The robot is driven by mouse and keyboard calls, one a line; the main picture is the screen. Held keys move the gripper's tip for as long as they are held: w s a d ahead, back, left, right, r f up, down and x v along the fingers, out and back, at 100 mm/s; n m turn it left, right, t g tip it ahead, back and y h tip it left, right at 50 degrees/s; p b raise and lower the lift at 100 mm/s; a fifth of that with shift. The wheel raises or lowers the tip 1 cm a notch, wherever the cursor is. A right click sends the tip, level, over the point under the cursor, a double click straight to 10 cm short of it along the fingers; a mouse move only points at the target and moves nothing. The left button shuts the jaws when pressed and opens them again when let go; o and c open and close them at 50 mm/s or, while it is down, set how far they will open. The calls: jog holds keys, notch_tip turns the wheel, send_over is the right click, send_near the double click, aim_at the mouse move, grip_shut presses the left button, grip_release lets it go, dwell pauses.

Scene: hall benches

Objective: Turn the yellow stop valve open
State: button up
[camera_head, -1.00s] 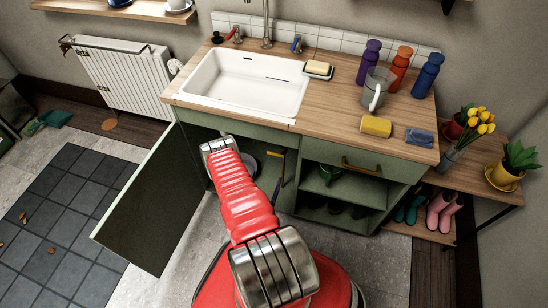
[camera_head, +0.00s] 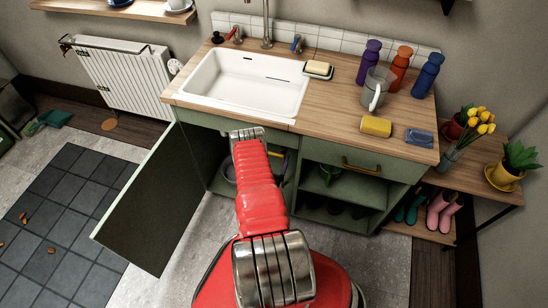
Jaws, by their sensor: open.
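The yellow stop valve cannot be made out for certain. A small yellow piece (camera_head: 276,154) shows just right of my arm, at the open sink cabinet. I cannot tell whether it is the valve or a handle. My red arm reaches forward in front of the cabinet, and its metal-ringed far joint (camera_head: 246,134) is just below the counter's front edge. My gripper does not show; it is hidden beyond the arm. Much of the cabinet's inside is dark or covered by my arm.
The green cabinet door (camera_head: 140,205) stands open to the left. Open shelves (camera_head: 340,190) are to the right. Above are the white sink (camera_head: 245,85) and wooden counter (camera_head: 345,105), with a sponge (camera_head: 376,126), jug (camera_head: 377,88) and bottles.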

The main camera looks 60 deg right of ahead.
jog(key=shift+d, duration=0.25)
jog(key=shift+c, duration=0.5)
jog(key=c, duration=1.4)
